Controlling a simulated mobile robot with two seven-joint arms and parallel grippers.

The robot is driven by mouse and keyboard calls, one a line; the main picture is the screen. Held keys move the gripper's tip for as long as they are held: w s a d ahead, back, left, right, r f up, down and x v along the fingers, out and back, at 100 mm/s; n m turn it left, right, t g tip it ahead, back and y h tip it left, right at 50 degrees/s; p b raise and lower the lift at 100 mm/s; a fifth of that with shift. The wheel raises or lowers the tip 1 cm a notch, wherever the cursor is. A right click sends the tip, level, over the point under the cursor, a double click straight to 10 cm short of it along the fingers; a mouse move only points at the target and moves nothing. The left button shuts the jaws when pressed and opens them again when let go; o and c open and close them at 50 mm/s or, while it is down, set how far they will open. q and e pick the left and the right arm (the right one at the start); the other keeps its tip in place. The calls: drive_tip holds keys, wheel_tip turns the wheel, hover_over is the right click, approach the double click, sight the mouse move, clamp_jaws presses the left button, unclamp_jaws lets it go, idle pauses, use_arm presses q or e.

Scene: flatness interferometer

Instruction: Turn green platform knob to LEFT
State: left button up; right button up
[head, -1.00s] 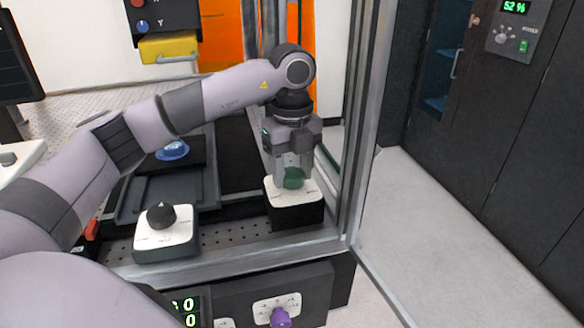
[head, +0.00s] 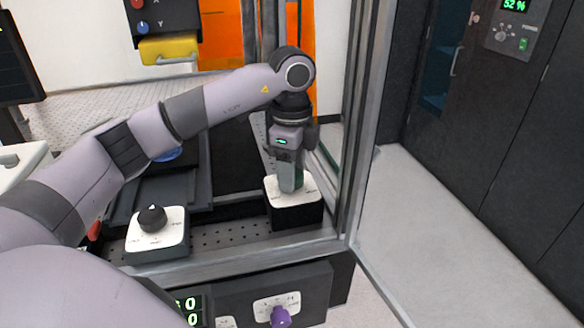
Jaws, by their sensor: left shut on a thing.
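My left gripper (head: 291,186) points down over the white-topped black box (head: 308,187) inside the enclosure. Its fingers are shut on the green knob, which the fingers now hide almost fully. The markings on the box's top are too small to read and partly covered. My right gripper is not in view.
A black knob (head: 152,218) on another white-topped box stands to the left. A metal frame post (head: 362,130) rises close to the right of my gripper. A purple knob (head: 280,316) is on the front panel below. Open floor (head: 440,230) lies to the right.

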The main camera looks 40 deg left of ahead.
use_arm(q)
drive_tip(key=shift+a+r+n, duration=0.1)
drive_tip(key=shift+n, duration=0.2)
drive_tip(key=o, duration=1)
drive_tip(key=shift+o, duration=0.2)
drive_tip(key=shift+r, duration=3.55)
